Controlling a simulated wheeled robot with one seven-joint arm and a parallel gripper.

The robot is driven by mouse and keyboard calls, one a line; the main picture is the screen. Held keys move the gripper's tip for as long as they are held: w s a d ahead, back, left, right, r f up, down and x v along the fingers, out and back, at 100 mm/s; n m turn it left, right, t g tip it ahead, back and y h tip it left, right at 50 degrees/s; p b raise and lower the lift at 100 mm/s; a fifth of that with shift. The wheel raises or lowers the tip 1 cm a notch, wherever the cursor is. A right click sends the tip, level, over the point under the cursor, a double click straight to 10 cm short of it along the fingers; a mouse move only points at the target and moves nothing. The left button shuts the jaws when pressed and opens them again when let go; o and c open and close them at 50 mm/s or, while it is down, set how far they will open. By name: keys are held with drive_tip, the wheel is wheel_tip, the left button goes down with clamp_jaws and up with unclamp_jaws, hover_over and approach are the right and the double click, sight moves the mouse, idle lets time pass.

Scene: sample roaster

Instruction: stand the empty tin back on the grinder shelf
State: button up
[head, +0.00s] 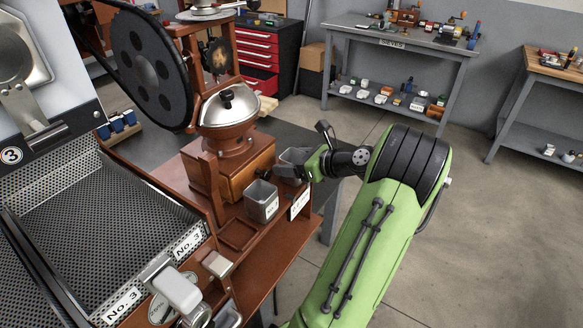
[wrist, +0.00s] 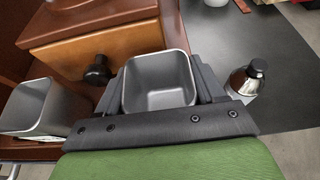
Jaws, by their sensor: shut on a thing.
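My gripper (head: 298,164) is shut on a grey square metal tin (head: 290,160), with one finger on each side of it. In the wrist view the held tin (wrist: 158,84) is open at the top, and its inside looks empty. It is roughly upright at the right end of the reddish-brown grinder shelf (head: 283,222), close to the wooden grinder base. I cannot tell whether its bottom touches the shelf. A second grey tin (head: 262,201) stands on the shelf to its left and also shows in the wrist view (wrist: 38,108).
The grinder's wooden drawer box (head: 236,165), with a dark knob (wrist: 97,70), is just behind the tins. An empty square recess (head: 238,234) lies left of the second tin. A silver flask-like thing (wrist: 243,82) stands right of my gripper. A perforated tray (head: 90,215) fills the left.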

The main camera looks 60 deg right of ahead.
drive_tip(key=o, duration=1.2)
drive_tip(key=shift+c, duration=0.2)
drive_tip(key=p+v, duration=0.4)
drive_tip(key=v, duration=0.8)
drive_tip(key=shift+p, duration=0.4)
drive_tip(key=shift+s, duration=0.1)
